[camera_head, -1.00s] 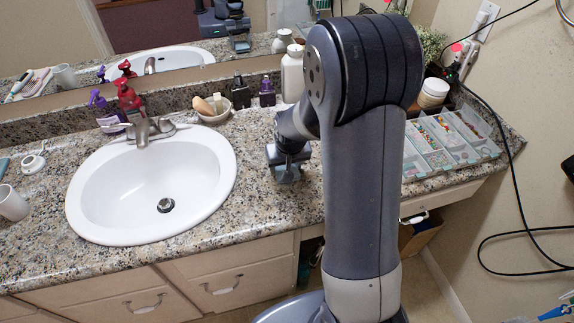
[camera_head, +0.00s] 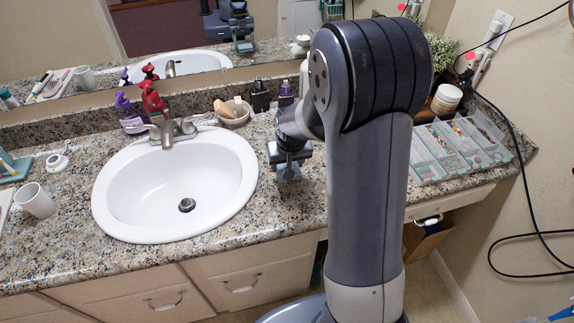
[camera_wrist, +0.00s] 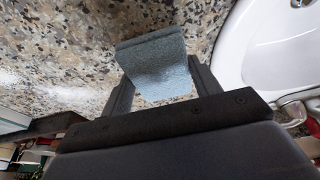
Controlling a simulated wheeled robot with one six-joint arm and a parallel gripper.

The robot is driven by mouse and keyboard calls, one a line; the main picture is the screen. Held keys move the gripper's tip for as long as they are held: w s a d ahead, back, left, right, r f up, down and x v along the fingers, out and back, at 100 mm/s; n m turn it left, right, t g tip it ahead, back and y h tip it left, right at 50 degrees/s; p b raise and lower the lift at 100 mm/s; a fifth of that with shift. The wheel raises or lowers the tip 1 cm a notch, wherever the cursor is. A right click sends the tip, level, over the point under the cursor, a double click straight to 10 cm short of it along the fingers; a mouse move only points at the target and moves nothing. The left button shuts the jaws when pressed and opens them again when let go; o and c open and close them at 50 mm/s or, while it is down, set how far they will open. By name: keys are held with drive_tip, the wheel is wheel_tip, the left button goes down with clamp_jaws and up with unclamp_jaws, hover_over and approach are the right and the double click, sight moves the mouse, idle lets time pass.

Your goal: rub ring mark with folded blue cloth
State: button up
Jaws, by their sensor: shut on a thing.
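My gripper (camera_head: 288,168) is low over the granite counter, just right of the sink. In the wrist view my gripper (camera_wrist: 161,82) is shut on the folded blue cloth (camera_wrist: 154,60), a grey-blue pad between the two dark fingers. The cloth's far edge reaches out past the fingertips over the speckled stone. In the head view the cloth shows only as a small bluish patch (camera_head: 289,176) under the jaws. I cannot tell whether it touches the counter. I cannot make out the ring mark in either view; the speckle or my arm may hide it.
The white sink (camera_head: 105,205) lies left of my gripper. A bowl (camera_head: 234,118) and dark bottles stand behind, along the backsplash. A clear compartment tray (camera_head: 430,172) is right of my arm. A white cup (camera_head: 35,201) is far left. The counter front by my gripper is clear.

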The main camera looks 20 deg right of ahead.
drive_tip(key=shift+r+p, duration=1.3)
drive_tip(key=shift+r, duration=0.85)
drive_tip(key=shift+w, duration=0.1)
